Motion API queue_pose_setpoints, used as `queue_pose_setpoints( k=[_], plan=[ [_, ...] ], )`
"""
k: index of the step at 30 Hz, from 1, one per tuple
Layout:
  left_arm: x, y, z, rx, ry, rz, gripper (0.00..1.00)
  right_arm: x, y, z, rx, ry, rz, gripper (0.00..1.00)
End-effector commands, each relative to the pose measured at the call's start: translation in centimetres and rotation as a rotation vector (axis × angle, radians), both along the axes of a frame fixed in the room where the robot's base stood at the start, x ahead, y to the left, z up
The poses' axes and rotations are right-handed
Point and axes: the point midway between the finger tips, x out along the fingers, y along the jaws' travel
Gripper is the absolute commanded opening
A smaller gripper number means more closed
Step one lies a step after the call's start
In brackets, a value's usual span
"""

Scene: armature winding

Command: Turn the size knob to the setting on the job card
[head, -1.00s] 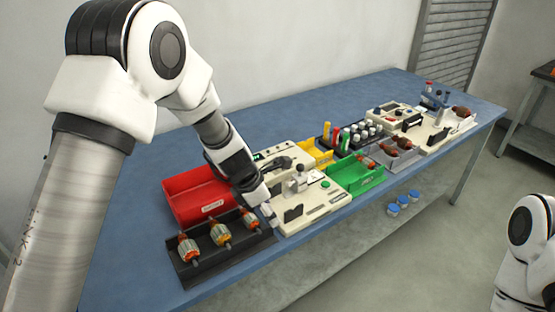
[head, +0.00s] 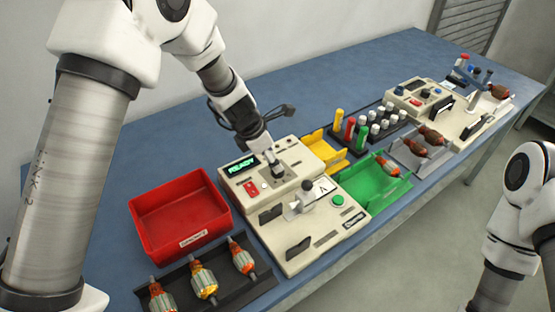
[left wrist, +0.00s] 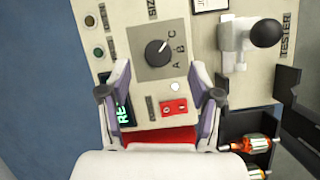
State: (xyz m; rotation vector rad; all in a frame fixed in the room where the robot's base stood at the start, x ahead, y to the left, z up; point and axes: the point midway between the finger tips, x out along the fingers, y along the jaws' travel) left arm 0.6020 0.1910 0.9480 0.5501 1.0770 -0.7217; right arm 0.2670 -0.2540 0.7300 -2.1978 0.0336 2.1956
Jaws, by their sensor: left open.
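The size knob (left wrist: 157,52) is a dark round knob on a grey plate marked A, B and C in the left wrist view. Its white pointer appears to aim toward C. My left gripper (left wrist: 163,74) is open, with its fingers at either side below the knob and apart from it. My right gripper is out of view.
A red bin (head: 180,215) and a black tray of armatures (head: 225,298) lie left; a green bin (head: 365,185) lies right.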

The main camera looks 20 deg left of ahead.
Motion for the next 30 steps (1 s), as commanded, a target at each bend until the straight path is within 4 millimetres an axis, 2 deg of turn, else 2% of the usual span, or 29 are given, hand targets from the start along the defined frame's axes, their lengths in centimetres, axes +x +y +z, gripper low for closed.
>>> queue_pose_setpoints(
  k=[1, 6, 9, 16, 17, 21, 22, 30],
  plan=[
    [0.3, -0.3, -1.3, 0.001, 0.002, 0.001, 0.63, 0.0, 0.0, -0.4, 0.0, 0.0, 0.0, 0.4],
    [1.2, -1.0, -4.0, -0.001, 0.002, 0.0, 0.63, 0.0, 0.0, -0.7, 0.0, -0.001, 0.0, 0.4],
    [1.4, -1.3, -4.7, 0.0, 0.001, 0.0, 0.63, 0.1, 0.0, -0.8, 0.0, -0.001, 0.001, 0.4],
    [1.5, -1.3, -4.8, 0.0, 0.0, 0.001, 0.63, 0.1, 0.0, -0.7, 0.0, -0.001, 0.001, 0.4],
    [1.5, -1.3, -4.8, 0.0, 0.0, 0.001, 0.56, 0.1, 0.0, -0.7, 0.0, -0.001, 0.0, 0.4],
    [1.5, -1.3, -4.8, -0.001, 0.001, 0.001, 0.07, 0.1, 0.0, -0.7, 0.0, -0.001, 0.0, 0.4],
    [1.4, -1.3, -4.8, 0.0, 0.002, 0.001, 0.03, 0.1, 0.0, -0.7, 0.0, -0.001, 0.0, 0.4],
    [1.4, -1.3, -4.9, 0.0, 0.004, -0.008, 0.03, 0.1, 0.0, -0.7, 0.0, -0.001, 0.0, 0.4]
  ],
)
